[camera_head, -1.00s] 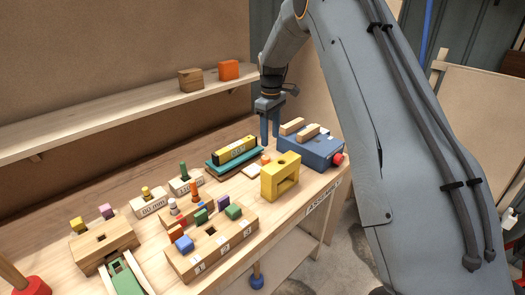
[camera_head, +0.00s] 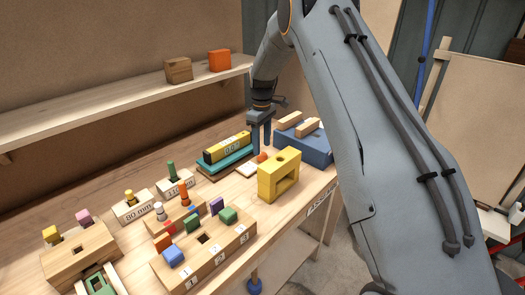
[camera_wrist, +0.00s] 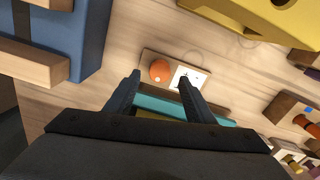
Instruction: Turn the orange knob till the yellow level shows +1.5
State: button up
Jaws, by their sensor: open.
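The yellow level (camera_head: 227,147) lies on a teal base (camera_head: 208,172) on the bench. Its display seems to show digits near zero, too small to read surely. The orange knob (camera_head: 262,157) sits on a small wooden plate at the base's right end. In the wrist view the round orange knob (camera_wrist: 160,70) is beside a white card (camera_wrist: 190,77) with small marks. My gripper (camera_head: 260,151) is open and empty, pointing down over the knob. In the wrist view its fingertips (camera_wrist: 159,78) appear either side of the knob, nearer the left finger; contact cannot be told.
A blue box (camera_head: 315,150) with wooden bars stands right of my gripper. A yellow block with an opening (camera_head: 266,182) stands in front of the knob. Several peg blocks, including a numbered one (camera_head: 228,255), fill the front left. A shelf (camera_head: 90,115) runs behind.

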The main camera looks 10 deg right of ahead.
aim_at(262, 154)
jog(key=shift+f+p, duration=0.6)
jog(key=shift+f, duration=1.4)
jog(key=shift+c, duration=0.4)
jog(key=c, duration=1)
